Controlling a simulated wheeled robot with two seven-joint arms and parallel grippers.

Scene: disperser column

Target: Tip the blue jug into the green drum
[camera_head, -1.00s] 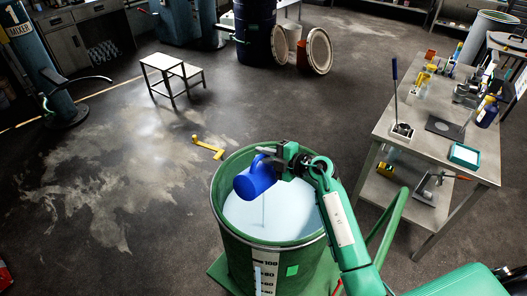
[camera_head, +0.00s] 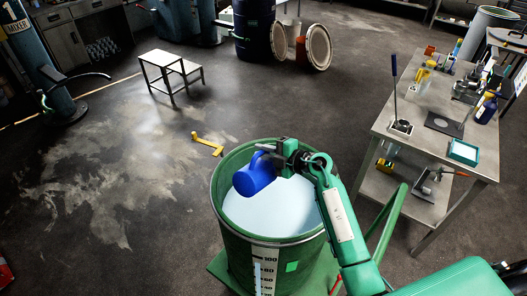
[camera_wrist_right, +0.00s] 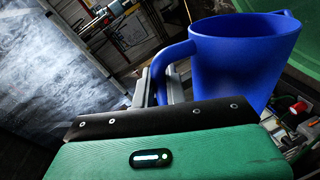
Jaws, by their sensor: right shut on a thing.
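The blue jug (camera_head: 253,177) is tilted over the open top of the green drum (camera_head: 238,246), inside the rim as seen from the head. My right gripper (camera_head: 273,152) is shut on the jug's handle. In the right wrist view the jug (camera_wrist_right: 240,60) is large at the upper right, and the gripper's fingers (camera_wrist_right: 160,86) are at its handle. Pale liquid (camera_head: 285,208) fills the drum to a level below its rim. No stream shows under the jug. My left gripper is out of view.
A work table (camera_head: 410,155) with tools and bottles stands at the right. A yellow crank-shaped piece (camera_head: 207,145) lies on the floor behind the drum. A step stool (camera_head: 172,75) stands further back. The floor left of the drum is mostly clear.

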